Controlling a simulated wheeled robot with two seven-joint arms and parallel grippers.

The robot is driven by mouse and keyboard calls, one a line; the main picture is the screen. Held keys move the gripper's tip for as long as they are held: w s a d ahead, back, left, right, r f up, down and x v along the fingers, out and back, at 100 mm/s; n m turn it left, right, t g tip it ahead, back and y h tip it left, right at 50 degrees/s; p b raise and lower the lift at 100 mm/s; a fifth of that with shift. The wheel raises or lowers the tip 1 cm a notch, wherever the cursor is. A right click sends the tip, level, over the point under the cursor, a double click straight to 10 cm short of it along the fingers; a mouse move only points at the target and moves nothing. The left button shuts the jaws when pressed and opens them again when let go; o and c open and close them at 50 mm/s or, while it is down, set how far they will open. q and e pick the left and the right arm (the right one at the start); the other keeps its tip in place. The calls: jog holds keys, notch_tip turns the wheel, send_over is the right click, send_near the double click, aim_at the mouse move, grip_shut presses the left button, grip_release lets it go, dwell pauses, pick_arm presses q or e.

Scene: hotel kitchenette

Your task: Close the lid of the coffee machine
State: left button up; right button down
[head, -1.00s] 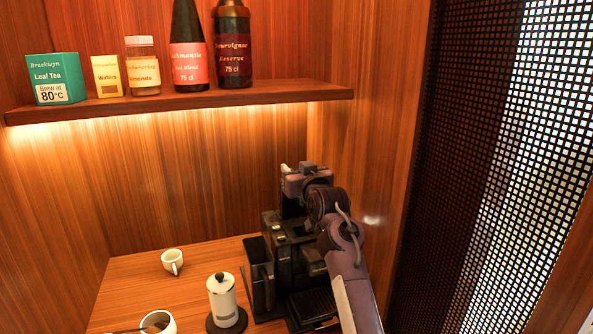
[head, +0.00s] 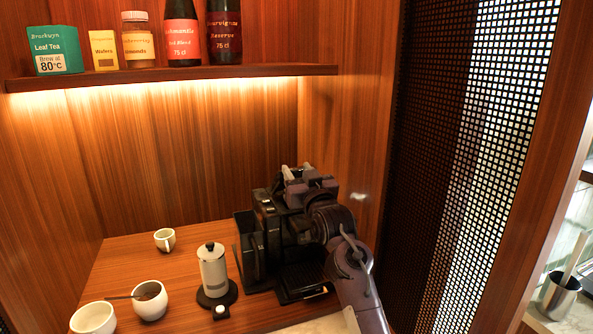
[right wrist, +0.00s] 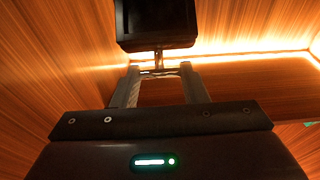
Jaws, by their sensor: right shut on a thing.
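The black coffee machine (head: 268,215) stands on the wooden counter near the right wall, partly hidden by my right arm. My right gripper (head: 292,180) is at the top of the machine. In the right wrist view, the gripper's (right wrist: 158,70) two fingers close on a thin tab, with a dark block (right wrist: 157,25) just beyond it. This looks like the coffee machine's lid and its tab. The lid's exact angle is hidden in the head view. My left gripper is out of view.
A white canister (head: 213,272) with a black base stands left of the machine. A white cup (head: 164,240), a bowl with a spoon (head: 150,304) and another bowl (head: 93,320) are further left. A shelf (head: 170,75) with bottles and boxes hangs above. A perforated screen (head: 470,150) is at right.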

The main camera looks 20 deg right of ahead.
aim_at(304, 221)
jog(key=shift+t, duration=0.4)
jog(key=s+f+b, duration=0.1)
jog(key=f, duration=0.1)
jog(key=s+f+b, duration=0.1)
jog(key=f, duration=0.1)
jog(key=s+f+b, duration=0.1)
jog(key=f, duration=0.1)
jog(key=shift+s+f, duration=0.1)
jog(key=shift+f, duration=0.2)
jog(key=shift+s+f+b, duration=0.25)
jog(key=shift+f+b, duration=0.25)
jog(key=shift+f, duration=0.6)
jog(key=c, duration=0.9)
grip_release()
jog(key=shift+w, duration=0.2)
jog(key=shift+o, duration=0.3)
jog(key=shift+r, duration=0.1)
jog(key=shift+d+r, duration=0.1)
jog(key=shift+s, duration=0.15)
